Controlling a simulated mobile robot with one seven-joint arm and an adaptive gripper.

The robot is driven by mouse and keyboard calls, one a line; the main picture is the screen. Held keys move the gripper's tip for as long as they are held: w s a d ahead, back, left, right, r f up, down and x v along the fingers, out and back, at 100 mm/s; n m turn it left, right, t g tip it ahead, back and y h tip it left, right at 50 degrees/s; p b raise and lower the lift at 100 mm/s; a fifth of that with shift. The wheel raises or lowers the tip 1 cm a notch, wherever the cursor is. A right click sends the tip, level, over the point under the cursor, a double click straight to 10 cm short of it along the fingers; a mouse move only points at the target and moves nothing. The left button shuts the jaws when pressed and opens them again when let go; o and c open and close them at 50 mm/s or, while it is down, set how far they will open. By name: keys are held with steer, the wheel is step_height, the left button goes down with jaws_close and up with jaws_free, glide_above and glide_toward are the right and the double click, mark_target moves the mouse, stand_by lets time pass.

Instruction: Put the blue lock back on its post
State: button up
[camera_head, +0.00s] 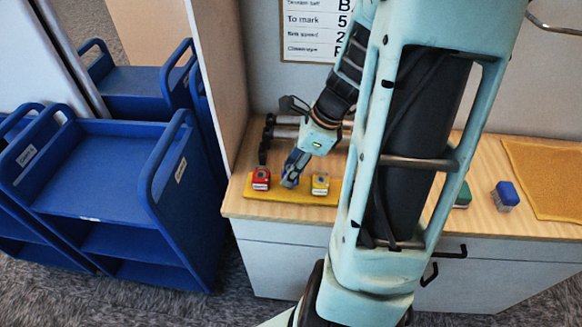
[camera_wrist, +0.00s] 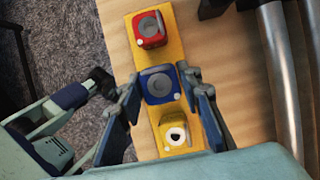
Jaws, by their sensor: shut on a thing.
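The blue lock (camera_wrist: 158,84) is a small block with a grey round top, between a red lock (camera_wrist: 150,29) and a yellow lock (camera_wrist: 176,134) in the wrist view. My gripper (camera_wrist: 161,88) is shut on the blue lock, one finger on each side. All three line up along a yellow strip (camera_wrist: 177,54). In the head view my gripper (camera_head: 291,177) is over the strip (camera_head: 286,197), between the red lock (camera_head: 261,179) and the yellow lock (camera_head: 320,184). The post under the blue lock is hidden, and I cannot tell whether the lock is seated.
The wooden counter (camera_head: 490,220) holds dark rollers (camera_head: 285,132) behind the strip. A blue-topped block (camera_head: 506,194), a green item (camera_head: 463,194) and an ochre mat (camera_head: 547,178) are at right. Blue carts (camera_head: 95,165) stand at left beside a partition (camera_head: 218,75).

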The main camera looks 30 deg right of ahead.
steer(key=shift+f+b, duration=0.35)
steer(key=shift+f, duration=0.2)
steer(key=shift+f+b, duration=0.5)
steer(key=shift+f, duration=0.25)
steer(key=shift+f, duration=0.45)
stand_by(0.4)
steer(key=o, duration=1.3)
steer(key=v, duration=1.2)
steer(key=shift+d, duration=0.1)
steer(key=shift+s+r, duration=0.1)
